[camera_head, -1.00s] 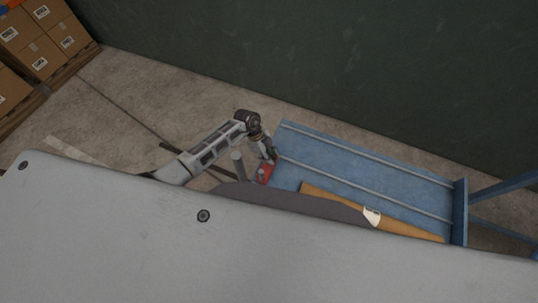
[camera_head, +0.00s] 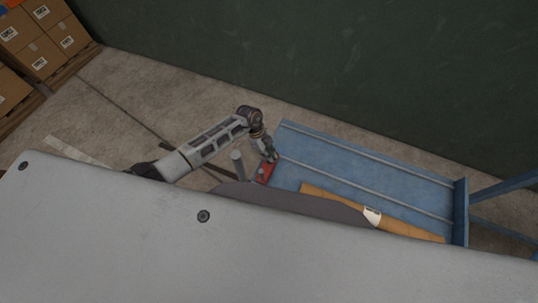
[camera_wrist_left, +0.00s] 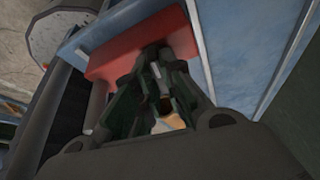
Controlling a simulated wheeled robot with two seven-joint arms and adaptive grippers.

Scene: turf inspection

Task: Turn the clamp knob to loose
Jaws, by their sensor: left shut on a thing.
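The red clamp body (camera_head: 264,173) sits at the left end of the blue bench frame, and it fills the upper middle of the left wrist view (camera_wrist_left: 120,57). My left gripper (camera_head: 271,158) is at the clamp's far end. In the left wrist view its dark fingers (camera_wrist_left: 155,50) come together against the red body. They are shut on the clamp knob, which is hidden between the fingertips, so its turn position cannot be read. My right gripper is in neither view.
The blue railed bench frame (camera_head: 350,165) runs right from the clamp. A grey post (camera_head: 237,163) stands just left of the clamp. Boxes (camera_head: 40,40) stand far left; a dark wall rises behind.

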